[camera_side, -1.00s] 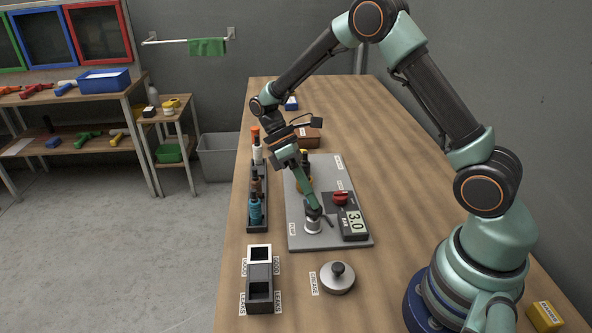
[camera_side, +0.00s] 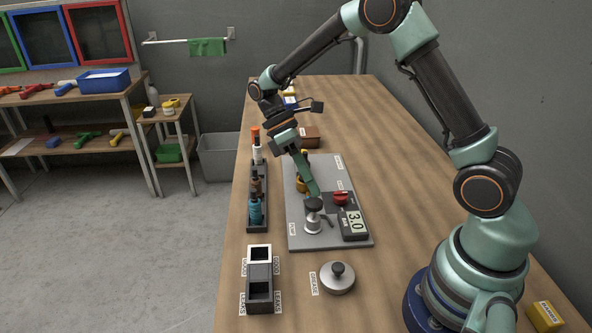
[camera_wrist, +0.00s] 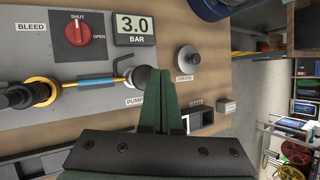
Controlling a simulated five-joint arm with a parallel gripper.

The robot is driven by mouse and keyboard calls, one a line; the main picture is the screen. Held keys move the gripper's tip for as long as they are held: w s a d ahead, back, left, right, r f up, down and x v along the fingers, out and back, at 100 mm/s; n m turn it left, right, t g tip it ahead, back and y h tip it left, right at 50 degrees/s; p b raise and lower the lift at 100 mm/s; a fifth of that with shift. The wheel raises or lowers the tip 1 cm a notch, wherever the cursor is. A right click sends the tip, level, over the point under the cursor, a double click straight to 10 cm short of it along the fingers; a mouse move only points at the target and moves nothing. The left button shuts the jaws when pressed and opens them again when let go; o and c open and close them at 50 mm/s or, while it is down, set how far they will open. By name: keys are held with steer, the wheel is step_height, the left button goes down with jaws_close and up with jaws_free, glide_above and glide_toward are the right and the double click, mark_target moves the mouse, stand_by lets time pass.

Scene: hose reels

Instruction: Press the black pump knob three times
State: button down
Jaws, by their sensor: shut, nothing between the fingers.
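The black pump knob (camera_side: 313,203) tops a silver pump on the grey plate (camera_side: 296,236) in the side view. It stands raised, with a side lever below it. In the wrist view a PUMP label (camera_wrist: 135,100) lies beside the pump, whose round top is partly hidden by the fingers. My gripper (camera_side: 317,194) is shut and empty, pointing down with its tips just above and behind the knob; a small gap seems to show. Its green fingers also show in the wrist view (camera_wrist: 163,80). The gauge (camera_side: 354,224) reads 3.0 BAR.
A red bleed valve (camera_side: 341,198) sits right of the pump. A rack of bottles (camera_side: 256,205) stands left of the plate. A GOOD/LEAKS box (camera_side: 259,283) and a silver lidded disc (camera_side: 338,278) are in front. The right side of the table is mostly clear.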

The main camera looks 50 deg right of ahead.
steer(key=shift+r, duration=2.3)
steer(key=shift+r, duration=0.1)
step_height(320, 180, up, 8)
steer(key=m+t, duration=0.6)
steer(key=t, duration=0.3)
glide_above(311, 201)
steer(key=s, duration=0.3)
steer(key=t, duration=0.1)
steer(key=s+m+t, duration=0.1)
steer(key=s+r+m+t, duration=0.1)
steer(key=t, duration=0.1)
steer(key=shift+a, duration=0.35)
